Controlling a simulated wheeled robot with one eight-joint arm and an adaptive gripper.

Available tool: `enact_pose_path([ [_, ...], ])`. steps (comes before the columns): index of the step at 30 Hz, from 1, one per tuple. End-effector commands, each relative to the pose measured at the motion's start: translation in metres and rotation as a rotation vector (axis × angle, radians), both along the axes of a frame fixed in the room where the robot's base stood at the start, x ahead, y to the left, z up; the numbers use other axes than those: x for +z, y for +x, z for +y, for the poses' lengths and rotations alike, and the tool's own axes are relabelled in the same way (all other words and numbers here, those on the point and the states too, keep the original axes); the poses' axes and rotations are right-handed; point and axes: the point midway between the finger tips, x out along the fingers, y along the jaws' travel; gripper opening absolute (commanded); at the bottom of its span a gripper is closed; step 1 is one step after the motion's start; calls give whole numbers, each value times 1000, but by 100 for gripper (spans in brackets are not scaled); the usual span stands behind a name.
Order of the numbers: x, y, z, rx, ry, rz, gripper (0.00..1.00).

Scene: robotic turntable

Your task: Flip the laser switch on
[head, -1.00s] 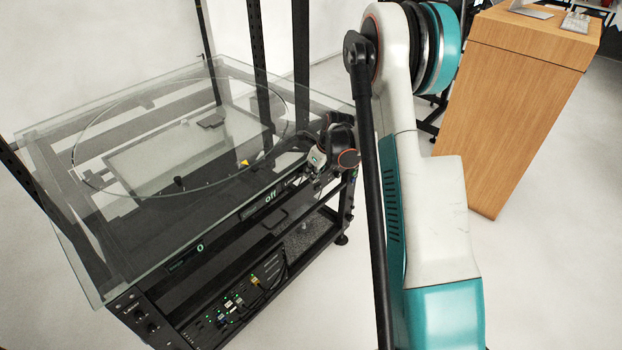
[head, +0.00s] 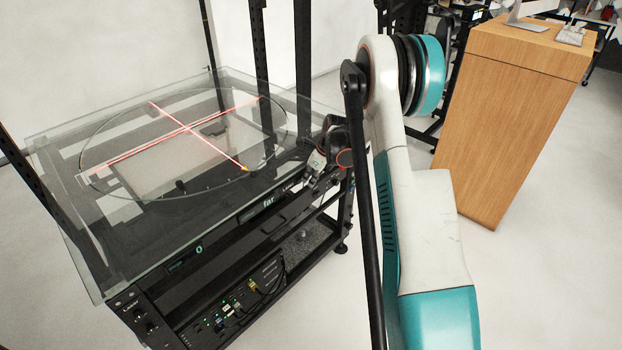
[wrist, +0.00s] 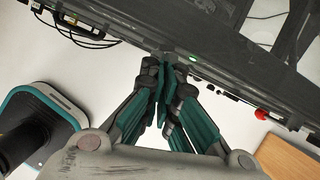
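The turntable rig has a glass top (head: 60,235) with a round disc. A red laser cross (head: 190,130) shines over the disc. A small display (head: 268,201) on the rig's front edge reads "far". My gripper (head: 306,181) is at the right part of that front edge, by the "Laser" label. In the wrist view my gripper (wrist: 166,75) has its teal fingers close together, tips at the dark front panel (wrist: 225,75). The fingers look shut, with nothing seen between them. The laser switch itself is hidden or too small to make out.
A red button (wrist: 260,114) shows on the rig's edge in the wrist view. A wooden cabinet (head: 510,120) stands to the right. Black uprights rise at the rig's back. Lower down is a panel with cables (head: 240,300). Open floor lies in front.

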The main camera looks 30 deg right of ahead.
Motion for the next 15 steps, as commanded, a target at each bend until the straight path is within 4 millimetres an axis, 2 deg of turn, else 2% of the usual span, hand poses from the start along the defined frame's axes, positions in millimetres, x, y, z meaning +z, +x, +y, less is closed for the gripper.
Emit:
enact_pose_path([
  [1, 0, 3, 6, 3, 3, -8, 0],
  [8, 1, -1, 16, 5, 6, -7, 0],
  [15, 0, -8, 7, 6, 6, -6, 0],
])
